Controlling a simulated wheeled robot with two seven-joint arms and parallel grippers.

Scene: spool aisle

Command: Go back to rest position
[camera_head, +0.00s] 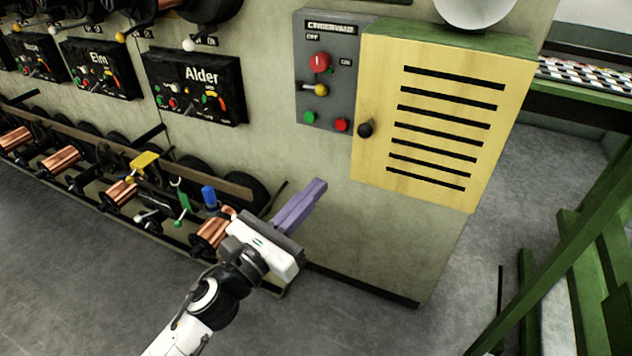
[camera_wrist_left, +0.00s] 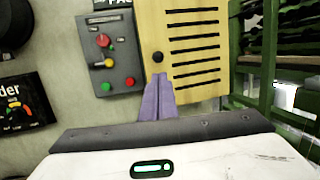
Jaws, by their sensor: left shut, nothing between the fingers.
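My left gripper (camera_head: 306,200) reaches in from the lower left in the head view, with purple fingers pointing up and right. The fingers are together with nothing between them. They are in front of the wall below the grey control panel (camera_head: 327,82). In the left wrist view the purple fingers (camera_wrist_left: 160,92) stand upright side by side, in front of the lower left part of the yellow vented door (camera_wrist_left: 196,55). I see no contact with the panel or door. My right gripper is in neither view.
The grey panel has a red knob (camera_head: 319,62), a yellow-tipped lever (camera_head: 321,90), and green and red buttons. The Alder panel (camera_head: 195,86) is to its left. Copper spools (camera_head: 62,160) line a low rack. Green framing (camera_head: 560,240) stands at right. Grey floor is clear at lower left.

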